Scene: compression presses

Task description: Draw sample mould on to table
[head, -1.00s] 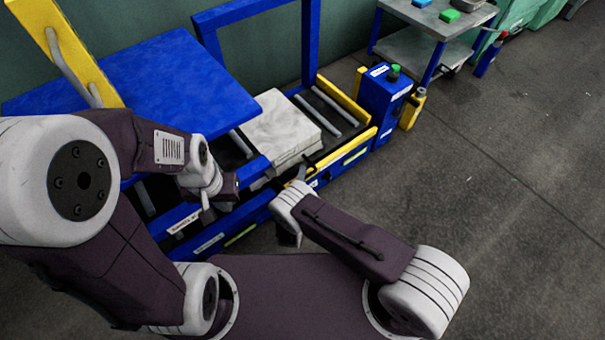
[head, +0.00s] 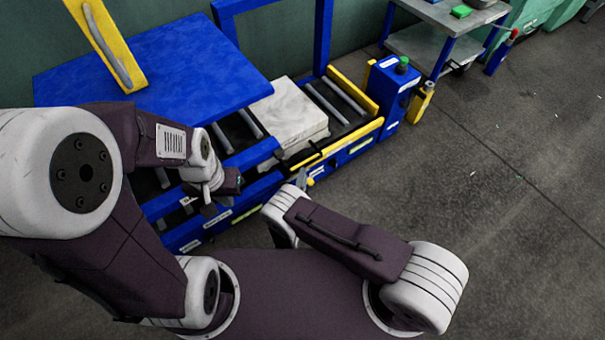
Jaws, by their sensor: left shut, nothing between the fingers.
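The sample mould appears to be the pale grey flat block (head: 289,112), lying on the rollers of the blue press (head: 369,140). The left part of the mould is close to or under the blue plate (head: 185,72). My left gripper (head: 237,182) is shut and empty, in front of the press's front rail and to the lower left of the mould. The wrist of my right arm is below the mould in the picture, apart from it.
A yellow upright with a grey handle (head: 108,48) stands at upper left. A blue control box with a green button (head: 393,90) stands at the press's right end. A grey trolley (head: 440,40) stands beyond.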

